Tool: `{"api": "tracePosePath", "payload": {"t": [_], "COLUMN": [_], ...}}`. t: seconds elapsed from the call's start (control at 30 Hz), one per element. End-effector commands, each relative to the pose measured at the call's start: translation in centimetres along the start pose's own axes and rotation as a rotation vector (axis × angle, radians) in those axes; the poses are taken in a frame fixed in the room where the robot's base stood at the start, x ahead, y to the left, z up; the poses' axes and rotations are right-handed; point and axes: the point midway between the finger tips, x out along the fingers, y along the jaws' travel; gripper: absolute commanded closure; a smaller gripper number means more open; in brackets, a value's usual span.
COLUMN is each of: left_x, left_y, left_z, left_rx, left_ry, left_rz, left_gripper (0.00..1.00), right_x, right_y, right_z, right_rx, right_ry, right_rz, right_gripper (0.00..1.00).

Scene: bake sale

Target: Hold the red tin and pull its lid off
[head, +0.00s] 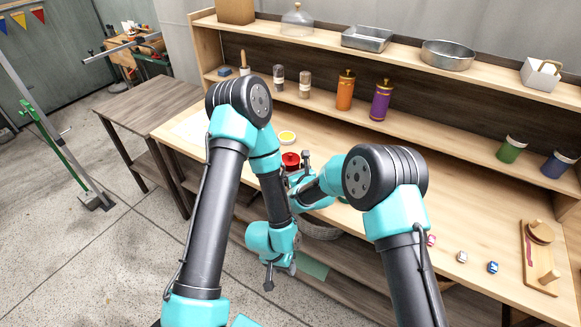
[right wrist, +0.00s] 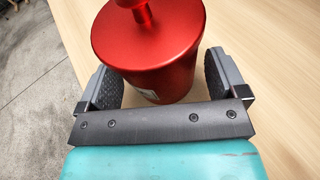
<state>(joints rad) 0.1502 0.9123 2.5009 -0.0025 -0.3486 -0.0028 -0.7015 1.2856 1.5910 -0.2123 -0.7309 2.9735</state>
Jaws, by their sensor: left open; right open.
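The red tin (head: 290,158) stands upright on the wooden workbench near its front edge. In the right wrist view the tin (right wrist: 165,82) shows a flat lid (right wrist: 148,38) with a knob on top, seated on the body. My right gripper (head: 298,168) is open, with one finger on each side of the tin's body. The right wrist view shows its fingers (right wrist: 160,82) spread around the tin, so no firm grip shows. My left gripper (head: 280,278) is open and empty, hanging low in front of the bench, away from the tin.
Orange (head: 345,92) and purple (head: 381,102) canisters stand on the shelf. Small coloured pieces (head: 462,257) and a wooden board (head: 538,262) lie at the right. The bench between is mostly clear.

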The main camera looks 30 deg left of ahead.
Motion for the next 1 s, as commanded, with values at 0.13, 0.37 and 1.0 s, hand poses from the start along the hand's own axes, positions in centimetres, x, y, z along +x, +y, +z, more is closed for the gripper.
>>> {"api": "tracePosePath", "payload": {"t": [0.13,0.37,1.0], "left_x": [0.0,0.0,0.0], "left_y": [0.0,0.0,0.0], "left_z": [0.0,0.0,0.0], "left_rx": [0.0,0.0,0.0], "left_ry": [0.0,0.0,0.0], "left_rz": [0.0,0.0,0.0], "left_gripper": [0.57,0.57,0.57], "right_x": [0.77,0.92,0.9], "right_y": [0.01,-0.01,-0.02], "right_z": [-0.02,-0.01,-0.02], "right_rx": [0.0,0.001,0.001], "right_ry": [0.0,0.001,0.001], "right_rz": [0.0,0.0,0.0], "right_gripper": [0.09,0.09,0.43]}}
